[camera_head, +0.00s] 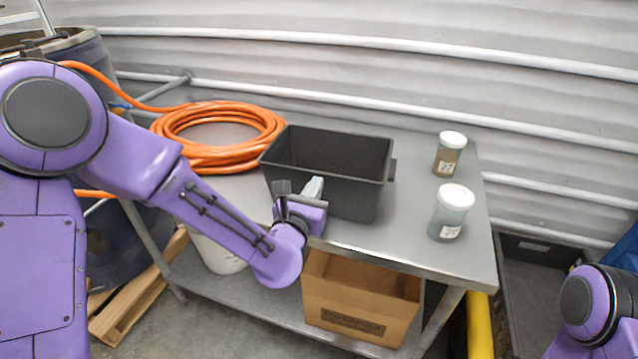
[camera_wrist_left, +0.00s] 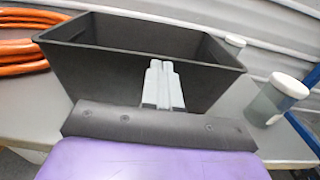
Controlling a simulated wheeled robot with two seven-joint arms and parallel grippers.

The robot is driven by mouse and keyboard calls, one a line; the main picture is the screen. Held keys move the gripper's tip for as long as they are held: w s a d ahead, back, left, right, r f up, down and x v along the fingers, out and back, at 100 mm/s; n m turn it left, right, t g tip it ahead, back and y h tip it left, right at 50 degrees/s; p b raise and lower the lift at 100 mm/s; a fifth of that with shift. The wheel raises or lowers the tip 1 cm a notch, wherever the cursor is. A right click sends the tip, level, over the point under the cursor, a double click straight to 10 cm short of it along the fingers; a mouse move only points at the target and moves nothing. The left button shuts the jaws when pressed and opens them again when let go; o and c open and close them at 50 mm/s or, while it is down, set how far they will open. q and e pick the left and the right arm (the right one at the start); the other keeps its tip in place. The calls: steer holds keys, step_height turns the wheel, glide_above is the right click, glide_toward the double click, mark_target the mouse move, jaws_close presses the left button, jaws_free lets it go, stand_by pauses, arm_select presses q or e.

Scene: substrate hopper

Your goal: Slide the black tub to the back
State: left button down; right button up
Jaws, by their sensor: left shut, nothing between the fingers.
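The black tub (camera_head: 358,160) stands upright on the metal table (camera_head: 405,235), near the middle, and looks empty. It also shows in the left wrist view (camera_wrist_left: 150,45), just beyond my fingers. My left gripper (camera_head: 315,186) is shut and empty at the tub's front wall. In the left wrist view its grey fingers (camera_wrist_left: 162,80) overlap the front wall; I cannot tell whether they touch it. My right gripper is out of view; only part of my right arm shows at the lower right of the head view.
A coiled orange hose (camera_head: 215,135) lies left of the tub. Two lidded jars, one brown (camera_head: 447,158) and one pale (camera_head: 450,215), stand to its right. A cardboard box (camera_head: 358,300) sits on the lower shelf. Bare tabletop shows behind the tub, before the corrugated wall.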

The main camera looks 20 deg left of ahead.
arm_select(q)
steer(key=shift+w, duration=1.15)
